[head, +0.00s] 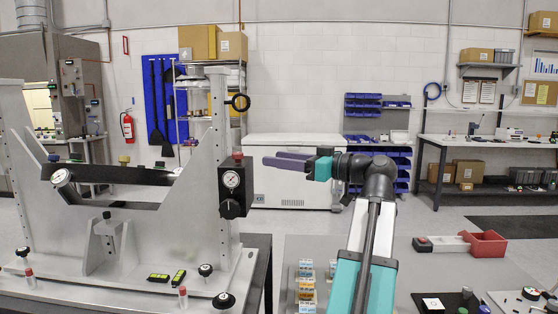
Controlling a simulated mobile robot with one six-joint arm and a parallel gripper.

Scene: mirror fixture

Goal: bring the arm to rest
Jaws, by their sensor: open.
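My arm rises from the bottom of the head view, bends at a black joint and reaches left. My gripper (275,160) is at its end, level and pointing left, in front of the white chest freezer. Its purple-grey fingers are seen nearly edge-on. The gripper is open and no object shows between the fingers. The fingertips are a little to the right of the black gauge block (232,187) on the fixture. I cannot tell the exact gap in depth between them.
The grey mirror fixture (207,240) with a dark tilted bar (115,188) fills the left. Small blue and orange items (307,288) stand on the bench left of my arm. A red open bin (484,244) and several small parts lie to the right.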

